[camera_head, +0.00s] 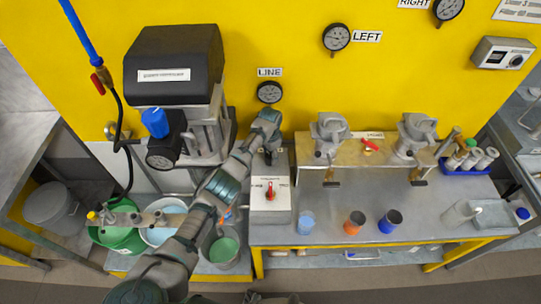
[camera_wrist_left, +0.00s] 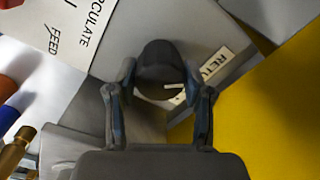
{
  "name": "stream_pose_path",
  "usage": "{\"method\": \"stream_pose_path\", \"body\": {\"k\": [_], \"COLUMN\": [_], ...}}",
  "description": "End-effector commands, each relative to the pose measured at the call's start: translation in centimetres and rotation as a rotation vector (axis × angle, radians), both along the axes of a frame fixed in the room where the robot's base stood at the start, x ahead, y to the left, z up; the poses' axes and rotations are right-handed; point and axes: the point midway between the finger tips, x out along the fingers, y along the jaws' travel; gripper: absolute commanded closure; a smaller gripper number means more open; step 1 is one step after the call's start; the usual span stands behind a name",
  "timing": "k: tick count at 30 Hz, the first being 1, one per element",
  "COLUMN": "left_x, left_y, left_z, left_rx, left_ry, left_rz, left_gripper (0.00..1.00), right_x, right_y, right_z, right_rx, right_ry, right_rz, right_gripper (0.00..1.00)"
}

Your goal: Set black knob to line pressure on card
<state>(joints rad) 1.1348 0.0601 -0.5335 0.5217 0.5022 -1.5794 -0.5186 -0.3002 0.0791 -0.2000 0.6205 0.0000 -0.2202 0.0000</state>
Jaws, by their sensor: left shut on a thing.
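The black knob (camera_wrist_left: 158,62) has a white pointer mark and shows in the left wrist view beside a "RETU..." label. My left gripper (camera_wrist_left: 158,80) is shut on it, one finger on each side. In the head view my left gripper (camera_head: 269,150) reaches down below the "LINE" gauge (camera_head: 270,92), and the knob is hidden there. The gauge has a dark dial whose reading is too small to tell. A white card (camera_head: 518,10) at the top right is partly cut off and its figures are unreadable. My right gripper is not in view.
A grey box (camera_head: 270,213) with a red handle (camera_head: 270,191) stands just in front of my left gripper. Orange and blue cups (camera_head: 355,222) stand on the bench (camera_head: 430,205). A drum agitator motor (camera_head: 172,65) stands left of my arm. The yellow wall (camera_head: 275,30) is close behind.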

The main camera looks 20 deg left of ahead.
Motion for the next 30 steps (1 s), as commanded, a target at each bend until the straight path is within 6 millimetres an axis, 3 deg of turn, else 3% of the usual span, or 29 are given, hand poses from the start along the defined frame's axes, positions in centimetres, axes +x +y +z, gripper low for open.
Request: {"method": "stream_pose_path", "body": {"k": [11, 12, 15, 25, 30], "left_x": [0.1, 0.1, 0.1, 0.0, 0.2], "left_y": [0.0, 0.0, 0.0, 0.0, 0.0], "left_z": [0.1, 0.1, 0.1, 0.3, 2.5], "left_rx": [0.000, 0.000, 0.000, 0.000, 0.000], "left_ry": [-0.004, -0.004, -0.004, -0.003, -0.005], "left_rz": [-0.004, -0.003, -0.003, -0.003, -0.005], "left_gripper": [0.84, 0.44, 0.24, 0.24, 0.24], "right_x": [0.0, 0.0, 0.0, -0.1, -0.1], "right_y": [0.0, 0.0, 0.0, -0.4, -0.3], "right_z": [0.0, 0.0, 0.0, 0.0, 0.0], "right_rx": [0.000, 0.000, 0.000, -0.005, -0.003], "right_ry": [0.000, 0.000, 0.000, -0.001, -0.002], "right_rz": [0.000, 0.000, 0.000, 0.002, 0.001], "right_gripper": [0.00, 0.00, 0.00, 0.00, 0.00]}}
